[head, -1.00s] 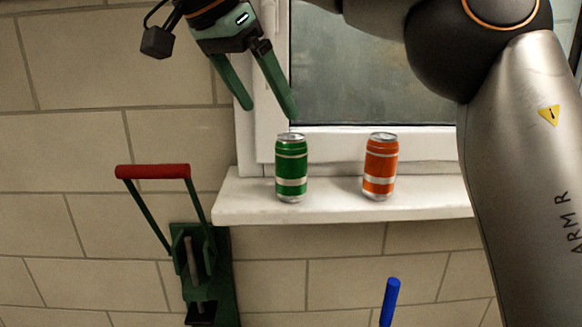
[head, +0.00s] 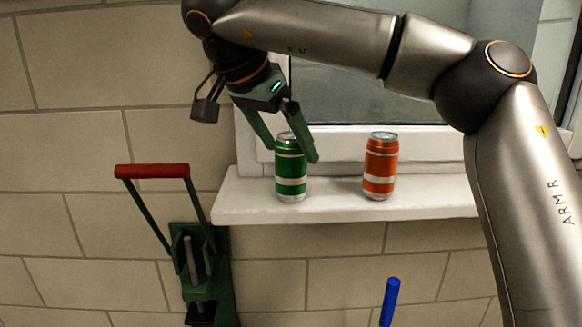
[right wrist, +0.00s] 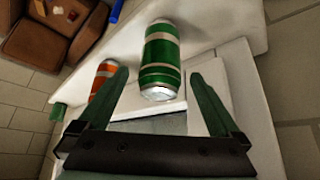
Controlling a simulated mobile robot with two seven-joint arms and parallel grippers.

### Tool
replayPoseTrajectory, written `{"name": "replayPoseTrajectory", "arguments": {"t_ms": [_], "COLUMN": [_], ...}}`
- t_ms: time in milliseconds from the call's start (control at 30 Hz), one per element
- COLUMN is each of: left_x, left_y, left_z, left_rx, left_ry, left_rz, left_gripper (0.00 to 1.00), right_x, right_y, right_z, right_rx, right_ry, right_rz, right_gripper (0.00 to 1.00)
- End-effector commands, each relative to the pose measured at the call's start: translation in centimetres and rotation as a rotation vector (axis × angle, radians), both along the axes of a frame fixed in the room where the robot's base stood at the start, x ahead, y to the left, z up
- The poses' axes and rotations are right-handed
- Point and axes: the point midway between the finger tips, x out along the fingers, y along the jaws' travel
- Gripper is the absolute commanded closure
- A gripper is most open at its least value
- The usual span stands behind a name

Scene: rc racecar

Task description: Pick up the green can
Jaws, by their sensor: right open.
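The green can (head: 290,170) with pale bands stands upright on the white window sill. My right gripper (head: 293,156) is open, its two fingers reaching down on either side of the can's upper part in the head view. In the right wrist view the green can (right wrist: 160,62) lies between and ahead of the open fingers (right wrist: 160,75). I cannot tell whether a finger touches it. My left gripper is not in view.
An orange can (head: 380,166) stands on the sill (head: 330,209) to the right, apart from the green one. A green wall device with a red handle (head: 152,171) is at lower left. A blue rod (head: 390,300) is below the sill. The window is behind.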

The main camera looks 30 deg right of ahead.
Motion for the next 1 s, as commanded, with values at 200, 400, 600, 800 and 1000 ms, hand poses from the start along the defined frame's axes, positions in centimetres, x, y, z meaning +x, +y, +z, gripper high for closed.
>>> {"name": "replayPoseTrajectory", "arguments": {"t_ms": [200,400,600,800,1000], "left_x": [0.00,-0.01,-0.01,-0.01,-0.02], "left_y": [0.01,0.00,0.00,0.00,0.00], "left_z": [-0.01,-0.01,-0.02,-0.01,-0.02], "left_rx": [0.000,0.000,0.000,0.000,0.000], "left_ry": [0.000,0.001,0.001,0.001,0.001], "left_rz": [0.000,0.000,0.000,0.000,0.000], "left_gripper": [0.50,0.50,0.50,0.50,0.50], "right_x": [0.00,-0.01,-0.01,-0.01,-0.01], "right_y": [0.01,0.02,0.03,0.03,0.03], "right_z": [0.04,0.06,0.06,0.06,0.06], "right_rx": [0.000,0.000,0.000,0.000,0.000], "right_ry": [0.000,0.000,0.000,0.000,0.000], "right_rz": [0.000,0.000,0.000,0.000,0.000], "right_gripper": [0.11,0.33,0.56,0.78,0.88]}}
